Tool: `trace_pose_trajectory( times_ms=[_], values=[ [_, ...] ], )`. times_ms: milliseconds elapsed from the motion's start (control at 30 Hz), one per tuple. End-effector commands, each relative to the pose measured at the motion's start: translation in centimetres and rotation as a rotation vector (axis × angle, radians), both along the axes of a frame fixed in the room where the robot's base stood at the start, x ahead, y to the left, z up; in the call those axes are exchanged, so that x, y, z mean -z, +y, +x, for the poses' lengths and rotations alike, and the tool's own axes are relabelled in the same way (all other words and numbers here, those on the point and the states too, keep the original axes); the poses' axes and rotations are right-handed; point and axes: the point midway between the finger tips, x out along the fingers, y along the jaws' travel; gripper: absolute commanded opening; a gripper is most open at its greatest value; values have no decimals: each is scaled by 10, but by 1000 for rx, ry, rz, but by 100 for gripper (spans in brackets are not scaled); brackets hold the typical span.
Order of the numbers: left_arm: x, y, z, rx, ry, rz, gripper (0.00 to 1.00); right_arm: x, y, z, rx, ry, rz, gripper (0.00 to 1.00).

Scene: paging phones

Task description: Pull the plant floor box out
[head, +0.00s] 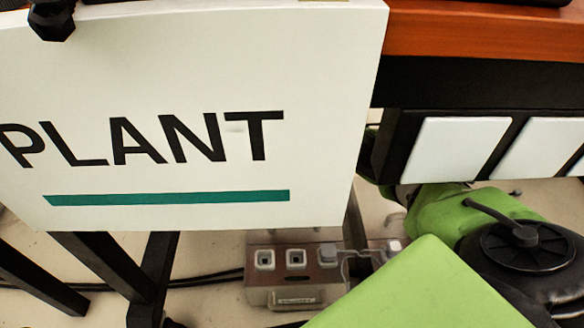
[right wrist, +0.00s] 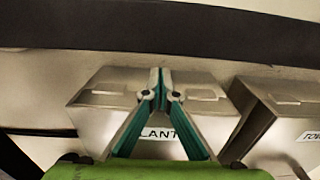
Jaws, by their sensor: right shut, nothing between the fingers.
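In the right wrist view a metal floor box (right wrist: 95,118) has a white label reading "LANT", its first letter hidden by a finger. My right gripper (right wrist: 159,74) is shut and empty, its fingertips meeting over the middle of this box's top. I cannot tell whether they touch it. In the head view a metal box with sockets (head: 272,284) stands on the floor below a large white PLANT sign (head: 200,165); its small label is too small to read. I cannot tell if it is the same box. My left gripper is not in view.
A second metal box (right wrist: 285,150) with a label starting "TOW" stands close on the right. A dark band (right wrist: 250,35) runs behind the boxes. In the head view, black legs (head: 155,265) and cables (head: 205,280) lie left of the socket box, and white panels (head: 455,148) hang at right.

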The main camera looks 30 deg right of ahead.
Motion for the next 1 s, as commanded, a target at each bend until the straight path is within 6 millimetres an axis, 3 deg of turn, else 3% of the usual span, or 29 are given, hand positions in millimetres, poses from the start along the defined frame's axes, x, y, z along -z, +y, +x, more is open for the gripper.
trace_pose_trajectory(
  times_ms=[333,800,1000],
  values=[
    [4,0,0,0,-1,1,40,1,9,-16,0,0,-1,0],
    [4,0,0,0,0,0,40,0,11,-19,0,1,-1,0],
    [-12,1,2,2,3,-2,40,-5,15,-26,-1,2,-3,0]
  ],
)
